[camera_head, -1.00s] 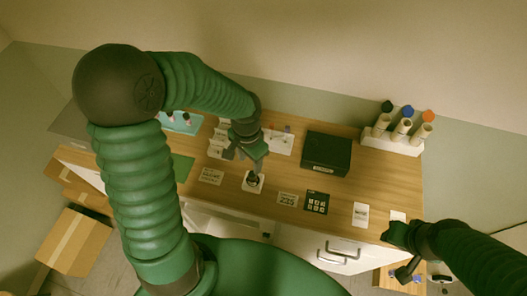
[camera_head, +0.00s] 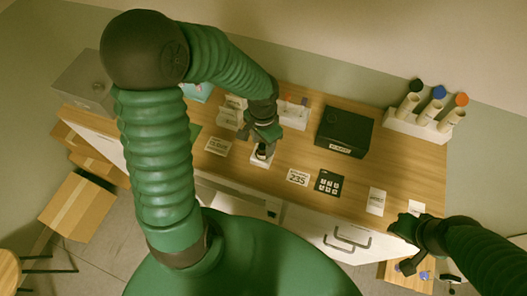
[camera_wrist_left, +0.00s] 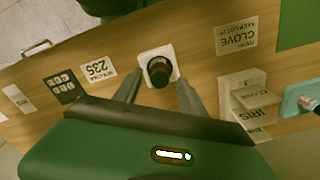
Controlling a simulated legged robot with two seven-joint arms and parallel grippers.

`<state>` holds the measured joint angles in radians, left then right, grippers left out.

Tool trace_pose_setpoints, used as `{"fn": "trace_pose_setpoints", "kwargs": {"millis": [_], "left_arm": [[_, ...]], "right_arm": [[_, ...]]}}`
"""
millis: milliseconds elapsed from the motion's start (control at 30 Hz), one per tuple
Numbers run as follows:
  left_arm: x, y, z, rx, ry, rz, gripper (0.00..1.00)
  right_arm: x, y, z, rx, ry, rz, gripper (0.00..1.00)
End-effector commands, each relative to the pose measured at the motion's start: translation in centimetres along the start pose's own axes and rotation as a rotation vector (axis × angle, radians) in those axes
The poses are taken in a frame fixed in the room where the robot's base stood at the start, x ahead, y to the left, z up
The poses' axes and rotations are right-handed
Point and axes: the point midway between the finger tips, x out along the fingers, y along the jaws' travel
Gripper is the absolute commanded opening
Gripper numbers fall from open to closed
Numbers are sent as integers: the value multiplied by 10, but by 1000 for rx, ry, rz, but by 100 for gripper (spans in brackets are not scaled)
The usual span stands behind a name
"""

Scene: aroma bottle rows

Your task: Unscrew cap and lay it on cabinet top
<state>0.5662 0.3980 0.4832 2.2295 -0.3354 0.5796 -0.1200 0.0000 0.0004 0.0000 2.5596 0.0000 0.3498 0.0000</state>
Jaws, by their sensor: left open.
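A small dark bottle with a black cap (camera_wrist_left: 159,71) stands upright on a white square pad on the cabinet top. In the head view the bottle (camera_head: 262,152) is just below my left gripper (camera_head: 264,143) and partly hidden by it. In the left wrist view my left gripper (camera_wrist_left: 158,84) is open, with one finger on each side of the bottle's near edge and a gap on both sides. The wooden cabinet top (camera_head: 300,205) has bare room around the pad. My right gripper (camera_head: 408,240) hangs off the front right edge, empty as far as I see.
A black box (camera_head: 344,131) stands right of the bottle. A white rack (camera_head: 418,128) holds tubes with black, blue and orange caps. Labels, a "235" card (camera_head: 298,177) and a dark keypad card (camera_head: 328,182) lie near the front edge. A cardboard box (camera_head: 78,208) is on the floor.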

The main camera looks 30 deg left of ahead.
Motion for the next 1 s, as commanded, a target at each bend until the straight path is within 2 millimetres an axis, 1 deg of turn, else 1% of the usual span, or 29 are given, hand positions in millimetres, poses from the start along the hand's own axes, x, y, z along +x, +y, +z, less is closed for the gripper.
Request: {"fn": "trace_pose_setpoints", "kwargs": {"millis": [133,167,200,267,300,333,400,433,500,533,733,1000], "left_arm": [[-1,0,-1,4,-1,1,49],[-2,0,-1,18,-2,1,49],[-5,0,-2,61,-4,3,49],[-10,1,-2,187,-6,6,49],[-13,1,-1,297,-6,7,49],[-13,1,-1,385,-6,7,49],[-12,1,-1,578,-4,8,49],[-10,1,-1,647,-4,7,49],[-6,0,-1,760,-2,5,49],[-4,0,-1,786,-2,4,49],[0,0,-1,804,-1,1,49],[0,0,-2,802,-1,1,13]], "right_arm": [[-2,0,0,0,0,0,36],[-4,0,-1,0,0,0,36],[-12,0,-2,0,-1,0,36],[-28,0,-6,0,-1,0,36],[-40,0,-9,0,0,0,36],[-48,0,-11,0,0,0,36],[-62,0,-15,0,1,0,36],[-66,0,-16,0,1,0,36],[-70,0,-17,0,1,0,36],[-70,0,-16,0,0,0,36],[-65,0,-15,0,-1,0,36],[-65,0,-15,0,0,0,36]]}}
